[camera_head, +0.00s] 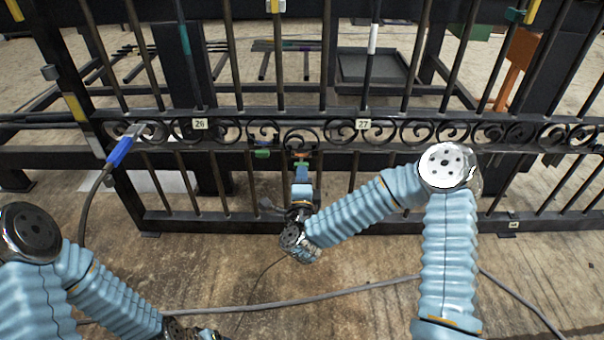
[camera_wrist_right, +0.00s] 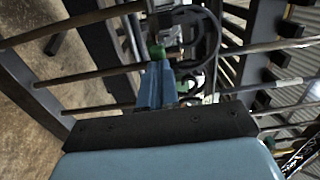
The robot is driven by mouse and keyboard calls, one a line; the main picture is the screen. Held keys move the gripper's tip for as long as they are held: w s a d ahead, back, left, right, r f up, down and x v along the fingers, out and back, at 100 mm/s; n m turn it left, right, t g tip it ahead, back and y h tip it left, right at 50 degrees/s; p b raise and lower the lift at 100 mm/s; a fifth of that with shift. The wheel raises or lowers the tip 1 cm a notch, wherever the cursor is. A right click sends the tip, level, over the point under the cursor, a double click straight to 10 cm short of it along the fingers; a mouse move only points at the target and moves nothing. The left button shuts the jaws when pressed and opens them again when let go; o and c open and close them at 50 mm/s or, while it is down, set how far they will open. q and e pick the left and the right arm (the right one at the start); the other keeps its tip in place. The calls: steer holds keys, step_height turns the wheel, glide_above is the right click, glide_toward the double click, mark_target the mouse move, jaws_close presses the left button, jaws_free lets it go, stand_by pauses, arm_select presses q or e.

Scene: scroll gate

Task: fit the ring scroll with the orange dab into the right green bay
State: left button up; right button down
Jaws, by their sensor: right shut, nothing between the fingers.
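A black gate spans the head view, with a row of dark scrolls between its two middle rails. A dark curved scroll (camera_head: 301,136) sits in the row between tags 26 and 27. My right gripper (camera_head: 301,158) is just below it at the lower rail, with a small orange patch by its fingertips. I cannot tell which part bears that patch. A green piece (camera_head: 262,153) is at the lower rail, left of the gripper. In the right wrist view my blue fingers (camera_wrist_right: 157,84) are shut, below a green piece (camera_wrist_right: 157,52) and beside a dark ring (camera_wrist_right: 205,38).
Number tags 26 (camera_head: 200,124) and 27 (camera_head: 363,124) mark the upper rail. A blue-handled clamp (camera_head: 122,147) with a cable is at left. A grey cable (camera_head: 330,294) crosses the floor. A dark tray (camera_head: 376,68) lies behind the gate.

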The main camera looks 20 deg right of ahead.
steer(key=x, duration=0.3)
steer(key=shift+b, duration=0.3)
